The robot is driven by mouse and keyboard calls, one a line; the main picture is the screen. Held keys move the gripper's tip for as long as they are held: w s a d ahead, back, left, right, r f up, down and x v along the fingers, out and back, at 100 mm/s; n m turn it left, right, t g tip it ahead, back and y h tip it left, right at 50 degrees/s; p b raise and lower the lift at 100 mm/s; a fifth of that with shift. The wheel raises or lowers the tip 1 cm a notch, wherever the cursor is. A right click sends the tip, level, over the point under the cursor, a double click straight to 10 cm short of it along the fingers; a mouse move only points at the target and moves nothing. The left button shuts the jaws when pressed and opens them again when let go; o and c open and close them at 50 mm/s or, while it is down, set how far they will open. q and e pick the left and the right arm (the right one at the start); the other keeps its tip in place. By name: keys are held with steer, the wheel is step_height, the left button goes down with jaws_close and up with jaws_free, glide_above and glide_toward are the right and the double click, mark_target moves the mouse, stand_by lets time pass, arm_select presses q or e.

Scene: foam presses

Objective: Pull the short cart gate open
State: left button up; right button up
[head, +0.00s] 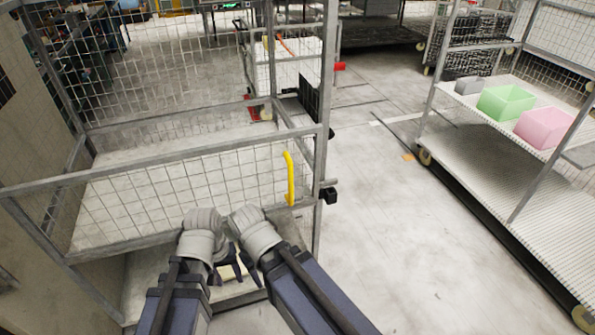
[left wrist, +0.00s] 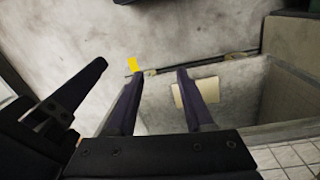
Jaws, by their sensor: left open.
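The short cart gate (head: 150,205) is a grey-framed mesh panel across the near side of the cart, and it looks closed. A yellow handle (head: 290,178) stands upright at its right end, by the corner post. My left gripper (head: 232,270) is low in front of the gate, below and left of the handle and apart from it. In the left wrist view its two fingers (left wrist: 158,76) are spread with nothing between them. My right arm ends close beside it; its fingers are mostly hidden in the head view. A small yellow patch (left wrist: 133,64) shows beyond the left fingers; I cannot tell what it is.
A shelf cart (head: 480,165) with a green bin (head: 506,101) and a pink bin (head: 543,126) stands at the right. Another mesh cart (head: 292,75) is behind. Clear concrete floor (head: 385,235) lies right of the gate. A wall is close at the left.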

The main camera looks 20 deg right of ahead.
arm_select(q)
steer(key=w+d+f+n+h+b, duration=0.5)
steer(key=w+f+b, duration=0.1)
steer(key=w, duration=0.1)
steer(key=n+t+h+b, duration=0.4)
steer(key=n+h, duration=0.8)
steer(key=n, duration=0.5)
glide_toward(299, 172)
steer(key=s+r, duration=0.4)
steer(key=shift+x, duration=4.35)
arm_select(e)
step_height(299, 172, down, 12)
steer(key=shift+r, duration=0.15)
arm_select(q)
steer(key=shift+s, duration=0.1)
jaws_close()
